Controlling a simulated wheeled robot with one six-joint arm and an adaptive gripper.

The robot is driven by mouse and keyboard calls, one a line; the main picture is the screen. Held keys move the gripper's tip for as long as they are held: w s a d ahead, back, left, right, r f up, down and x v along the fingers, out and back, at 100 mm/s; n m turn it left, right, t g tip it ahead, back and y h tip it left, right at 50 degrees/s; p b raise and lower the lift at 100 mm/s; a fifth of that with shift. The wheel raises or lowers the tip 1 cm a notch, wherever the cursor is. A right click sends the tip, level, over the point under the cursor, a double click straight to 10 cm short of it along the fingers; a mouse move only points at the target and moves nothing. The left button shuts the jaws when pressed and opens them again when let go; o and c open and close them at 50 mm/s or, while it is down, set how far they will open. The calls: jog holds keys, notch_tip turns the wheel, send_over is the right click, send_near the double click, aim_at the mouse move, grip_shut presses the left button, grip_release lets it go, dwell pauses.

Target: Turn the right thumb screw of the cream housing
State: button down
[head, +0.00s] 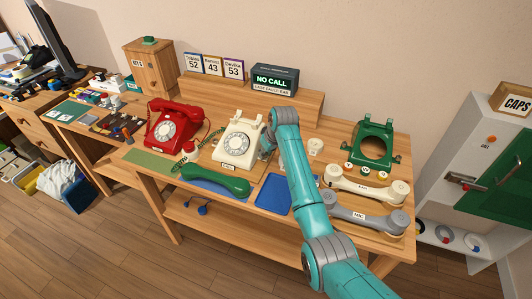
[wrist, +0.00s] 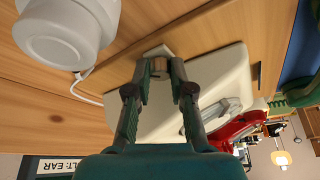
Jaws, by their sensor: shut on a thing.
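The cream housing (head: 232,153) is the cream dial phone in the middle of the bench, and it fills the middle of the wrist view (wrist: 222,68). My gripper (head: 265,152) is at its right side. In the wrist view my gripper (wrist: 160,69) has its two fingertips closed on a small metallic thumb screw (wrist: 159,66) at the edge of the housing. The fingers hide part of the screw. I cannot tell how far the screw is turned. The left side of the housing is out of clear sight.
A red phone (head: 172,126) stands left of the housing, and a green handset (head: 214,181) lies in front. A blue tray (head: 273,194) lies at front right. A white rounded part (wrist: 65,32) with a cord is near my gripper. Cream and grey handsets lie right.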

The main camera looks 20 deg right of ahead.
dwell(0.3)
jog(key=c, duration=1)
grip_release()
jog(key=v, duration=0.8)
